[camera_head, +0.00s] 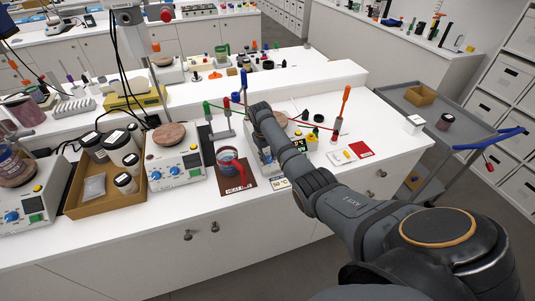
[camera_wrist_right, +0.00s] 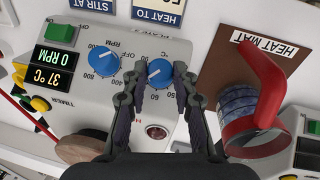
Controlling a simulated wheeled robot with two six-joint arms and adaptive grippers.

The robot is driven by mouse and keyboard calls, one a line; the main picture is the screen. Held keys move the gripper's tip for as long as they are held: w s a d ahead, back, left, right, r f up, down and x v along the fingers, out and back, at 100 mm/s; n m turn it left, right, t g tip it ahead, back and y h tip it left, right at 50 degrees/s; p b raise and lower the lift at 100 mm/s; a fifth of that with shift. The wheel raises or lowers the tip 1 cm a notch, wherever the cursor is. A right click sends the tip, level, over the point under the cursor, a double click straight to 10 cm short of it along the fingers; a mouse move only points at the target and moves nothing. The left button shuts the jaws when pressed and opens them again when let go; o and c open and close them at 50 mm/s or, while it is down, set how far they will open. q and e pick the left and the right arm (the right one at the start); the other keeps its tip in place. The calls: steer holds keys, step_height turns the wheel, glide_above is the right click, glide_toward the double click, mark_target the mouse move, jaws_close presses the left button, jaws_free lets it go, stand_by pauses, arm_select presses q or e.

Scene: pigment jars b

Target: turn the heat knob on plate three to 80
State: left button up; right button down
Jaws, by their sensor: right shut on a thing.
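The heat knob (camera_wrist_right: 160,72) is a blue dial with a white pointer mark on plate three's (camera_wrist_right: 135,45) sloped white front, with scale numbers including 50 and 150 around it. My right gripper (camera_wrist_right: 160,83) is shut on this knob, one finger at each side. The blue RPM knob (camera_wrist_right: 103,60) sits beside it, apart from the fingers. In the head view my right arm covers much of plate three (camera_head: 263,155) and hides the grip. My left gripper is not in view.
A brown heat mat (camera_head: 249,186) with a red-handled jar (camera_head: 229,160) lies left of plate three. Another hot plate (camera_head: 176,166) and a cardboard tray (camera_head: 78,200) of jars stand further left. A red card (camera_head: 360,149) lies to the right.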

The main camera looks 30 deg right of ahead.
steer(key=m+y+p, duration=0.2)
steer(key=m+y, duration=0.1)
steer(key=shift+s+d+t, duration=0.15)
steer(key=shift+d+t, duration=0.15)
steer(key=shift+d, duration=0.1)
steer(key=shift+s+d+f+m+t+y+p, duration=0.1)
steer(key=shift+m+t+y+p, duration=0.2)
steer(key=shift+m+y, duration=0.25)
steer(key=shift+d+m+t+y+p, duration=0.1)
steer(key=shift+m+t+y+p, duration=0.1)
steer(key=shift+m+y+p, duration=0.35)
steer(key=shift+f+m, duration=0.1)
steer(key=shift+m, duration=0.2)
steer(key=shift+a, duration=0.1)
steer(key=c, duration=1.1)
jaws_free()
steer(key=shift+o, duration=0.2)
steer(key=shift+d+r, duration=0.2)
steer(key=shift+r, duration=0.25)
steer(key=v, duration=1.1)
